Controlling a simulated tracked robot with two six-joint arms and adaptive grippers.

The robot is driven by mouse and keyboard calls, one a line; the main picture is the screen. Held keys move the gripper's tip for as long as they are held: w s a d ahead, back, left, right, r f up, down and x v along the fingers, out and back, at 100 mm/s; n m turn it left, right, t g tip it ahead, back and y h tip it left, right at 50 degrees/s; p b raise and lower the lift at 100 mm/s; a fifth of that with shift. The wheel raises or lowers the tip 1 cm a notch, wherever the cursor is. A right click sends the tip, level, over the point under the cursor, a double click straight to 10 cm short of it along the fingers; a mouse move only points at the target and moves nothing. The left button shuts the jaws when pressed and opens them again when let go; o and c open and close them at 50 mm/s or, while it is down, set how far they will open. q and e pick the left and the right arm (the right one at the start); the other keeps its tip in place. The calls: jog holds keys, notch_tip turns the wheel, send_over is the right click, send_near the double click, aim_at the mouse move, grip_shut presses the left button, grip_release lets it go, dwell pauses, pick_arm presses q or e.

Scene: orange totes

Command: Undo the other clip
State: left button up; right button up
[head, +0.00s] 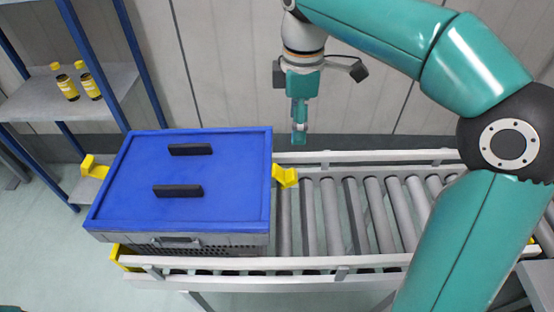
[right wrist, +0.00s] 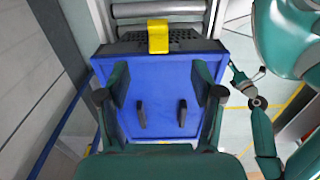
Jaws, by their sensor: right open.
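A grey tote (head: 190,240) with a blue lid (head: 180,215) sits on the conveyor's left end. A yellow clip (head: 285,176) is at its right end and another yellow clip (head: 93,167) at its left end. In the right wrist view the right-end clip (right wrist: 158,36) meets the lid's far edge; whether it is latched I cannot tell.
Two black handles (head: 190,149) (head: 178,191) stand on the lid. Rollers (head: 350,210) with side rails stretch right, free of totes. A blue-framed shelf (head: 70,95) with two yellow-and-brown bottles (head: 67,85) (head: 90,86) stands at left. A grey wall is behind.

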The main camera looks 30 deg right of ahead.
aim_at(291, 173)
jog(key=f, duration=0.5)
jog(key=f+b, duration=0.1)
jog(key=f, duration=1.1)
jog(key=shift+w+a+b, duration=0.1)
jog(key=shift+w+b, duration=0.25)
jog(key=shift+b, duration=0.05)
jog(key=shift+r, duration=0.1)
jog(key=c, duration=1.1)
